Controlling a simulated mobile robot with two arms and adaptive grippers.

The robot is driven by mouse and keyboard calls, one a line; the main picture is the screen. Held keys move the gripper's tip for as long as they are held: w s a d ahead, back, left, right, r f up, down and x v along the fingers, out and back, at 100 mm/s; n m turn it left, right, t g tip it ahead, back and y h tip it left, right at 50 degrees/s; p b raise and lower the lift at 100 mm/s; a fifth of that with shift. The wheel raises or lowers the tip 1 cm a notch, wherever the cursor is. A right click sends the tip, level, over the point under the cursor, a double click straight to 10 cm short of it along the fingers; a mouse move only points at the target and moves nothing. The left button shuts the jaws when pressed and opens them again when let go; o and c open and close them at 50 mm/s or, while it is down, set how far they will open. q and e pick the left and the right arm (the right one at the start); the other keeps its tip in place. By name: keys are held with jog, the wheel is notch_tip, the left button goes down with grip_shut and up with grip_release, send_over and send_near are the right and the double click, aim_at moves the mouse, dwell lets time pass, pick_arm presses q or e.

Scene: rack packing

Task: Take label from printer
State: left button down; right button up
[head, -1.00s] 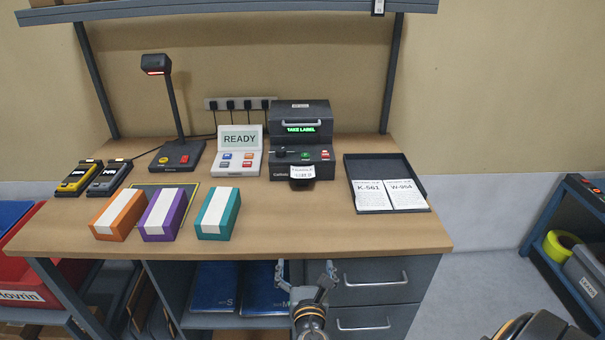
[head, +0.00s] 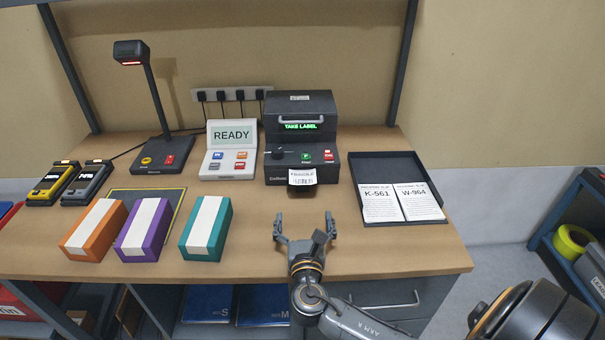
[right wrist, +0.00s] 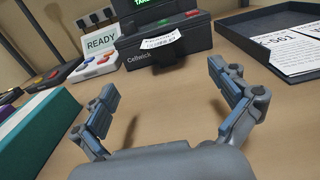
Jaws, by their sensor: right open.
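The black label printer (head: 301,128) stands at the back of the bench, and its green display reads TAKE LABEL. A white printed label (head: 302,177) sticks out of its front slot; the label also shows in the right wrist view (right wrist: 161,41), slightly curled. My right gripper (head: 304,217) is open and empty above the bench in front of the printer, apart from the label. In the right wrist view its two fingers (right wrist: 170,88) are spread wide, with the label beyond them. My left gripper is not in view.
A black tray (head: 384,168) with two paper slips stands right of the printer. A terminal reading READY (head: 230,148) is on its left. Orange (head: 94,230), purple (head: 145,229) and teal (head: 206,228) boxes stand at the front left. The bench between teal box and tray is clear.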

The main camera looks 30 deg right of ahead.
send_near(303, 180)
jog(key=shift+w+d+f, duration=0.1)
jog(key=shift+w+f, duration=0.1)
jog(key=shift+w, duration=0.4)
jog(key=shift+w+d, duration=0.25)
jog(key=shift+w, duration=0.05)
jog(key=shift+w+d, duration=0.1)
jog(key=shift+w, duration=0.05)
jog(key=p+x, duration=0.1)
jog(key=x, duration=0.3)
jog(key=shift+w+d+r+p, duration=0.15)
jog(key=shift+d+p, duration=0.05)
jog(key=shift+p, duration=0.1)
jog(key=shift+w+d, duration=0.2)
jog(key=shift+w, duration=0.1)
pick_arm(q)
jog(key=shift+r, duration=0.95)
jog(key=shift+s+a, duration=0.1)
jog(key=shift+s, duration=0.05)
pick_arm(e)
jog(key=shift+s, duration=0.1)
jog(key=shift+c, duration=0.2)
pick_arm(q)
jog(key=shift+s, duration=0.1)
pick_arm(e)
jog(key=c, duration=0.7)
